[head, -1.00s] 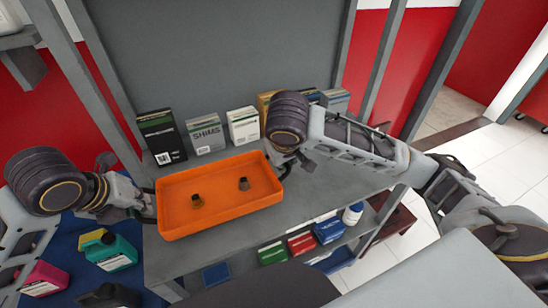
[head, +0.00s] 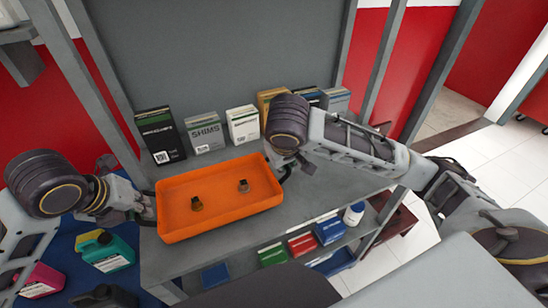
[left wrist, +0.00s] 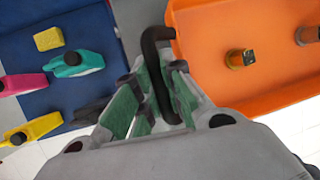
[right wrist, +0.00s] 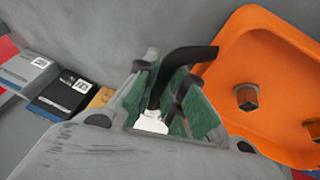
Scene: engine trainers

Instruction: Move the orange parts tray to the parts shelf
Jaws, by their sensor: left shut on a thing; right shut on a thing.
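The orange parts tray (head: 225,217) is at the grey parts shelf (head: 330,195), over its upper board; I cannot tell whether it touches the board. Two small dark-topped parts (head: 197,203) (head: 243,186) stand in it. My left gripper (head: 148,207) is at the tray's left end, shut on a black handle (left wrist: 150,70). My right gripper (head: 285,172) is at the tray's right end, shut on the other black handle (right wrist: 180,68). The tray also shows in the left wrist view (left wrist: 220,85) and the right wrist view (right wrist: 235,85).
Several boxes, among them a shims box (head: 205,135), stand along the shelf's back. Green, red and blue boxes (head: 301,245) and a white bottle (head: 353,214) sit on the lower board. Bare board lies right of the tray.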

